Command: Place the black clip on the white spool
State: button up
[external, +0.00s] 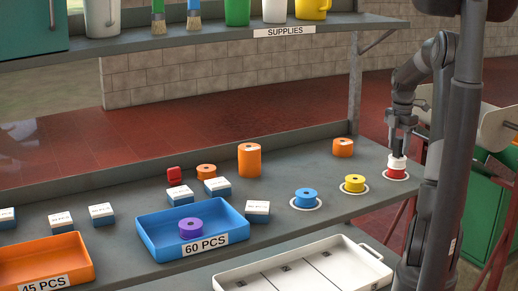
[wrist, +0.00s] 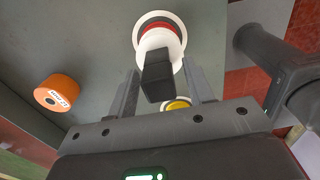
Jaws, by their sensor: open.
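The white spool (external: 398,161) is stacked on the red spool (external: 396,173) at the right end of the bench, inside a white ring mark. In the wrist view the white spool (wrist: 158,40) is at top centre, with the red spool's edge behind it. The black clip (wrist: 157,77) is a dark block between my fingers, its far end over the white spool and appearing to rest on it. My gripper (wrist: 161,70) is open, with a finger on each side of the clip and gaps visible. In the external view my gripper (external: 400,143) is just above the stack.
A yellow spool (external: 354,183) and a blue spool (external: 306,197) stand on ring marks to the left. An orange spool (external: 343,148) is behind. A white tray (external: 240,281) is at the front, and a blue tray (external: 150,228) holds a purple spool (external: 191,228).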

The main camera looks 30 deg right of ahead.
aim_at(400, 138)
notch_tip(400, 138, up, 10)
jog(key=shift+r, duration=0.25)
jog(key=shift+a+r, duration=0.15)
jog(key=shift+r, duration=0.15)
jog(key=s+a+r+m+t+h, duration=0.1)
jog(key=s+a+r+m, duration=0.2)
jog(key=a, duration=0.7)
jog(key=s+a+r+m+t+h, duration=0.1)
jog(key=s+a+m, duration=0.3)
jog(key=a, duration=0.6)
jog(key=s+a+f+m+t+y, duration=0.2)
jog(key=s+a+f+m+t, duration=0.1)
jog(key=s+a+m, duration=0.8)
jog(key=s+a+f, duration=0.1)
jog(key=s, duration=0.2)
jog(key=shift+a+f+t, duration=0.2)
jog(key=shift+a+t, duration=0.05)
jog(key=shift+t, duration=0.05)
